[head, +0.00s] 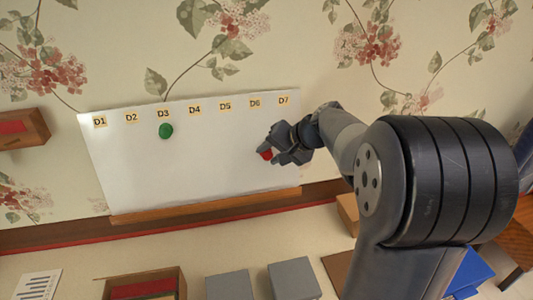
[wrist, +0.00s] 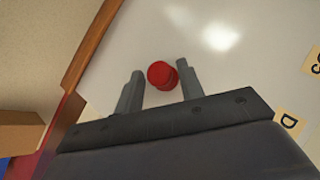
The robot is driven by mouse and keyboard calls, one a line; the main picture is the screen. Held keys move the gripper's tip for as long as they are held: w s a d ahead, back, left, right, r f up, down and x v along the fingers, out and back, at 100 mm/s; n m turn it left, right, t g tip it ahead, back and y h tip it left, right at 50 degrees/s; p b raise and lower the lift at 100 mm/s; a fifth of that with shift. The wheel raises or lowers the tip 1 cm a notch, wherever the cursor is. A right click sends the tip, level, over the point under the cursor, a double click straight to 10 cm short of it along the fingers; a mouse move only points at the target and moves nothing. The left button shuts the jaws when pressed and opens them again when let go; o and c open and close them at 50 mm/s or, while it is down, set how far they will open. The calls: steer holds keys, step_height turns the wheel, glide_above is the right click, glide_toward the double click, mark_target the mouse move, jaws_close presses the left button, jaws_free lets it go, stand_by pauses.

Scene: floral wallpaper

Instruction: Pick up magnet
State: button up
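A red round magnet (head: 267,155) is on the whiteboard (head: 130,175), below the D6 label (head: 255,103). My gripper (head: 266,148) is at it, coming from the right. In the wrist view the red magnet (wrist: 162,75) lies between the two fingers of my gripper (wrist: 160,72). The fingers are apart, with a clear gap on the left side and little or no gap on the right. I cannot tell whether the right finger touches it. A green round magnet (head: 166,131) is on the board below the D3 label (head: 163,113).
A wooden ledge (head: 205,210) runs along the board's lower edge. Below are grey blocks (head: 293,279), an open box with a red inside (head: 143,286) and a paper sheet (head: 39,284). A wooden shelf (head: 22,128) is at the left. The board's middle is clear.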

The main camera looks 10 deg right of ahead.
steer(key=c, duration=0.7)
steer(key=shift+r, duration=0.1)
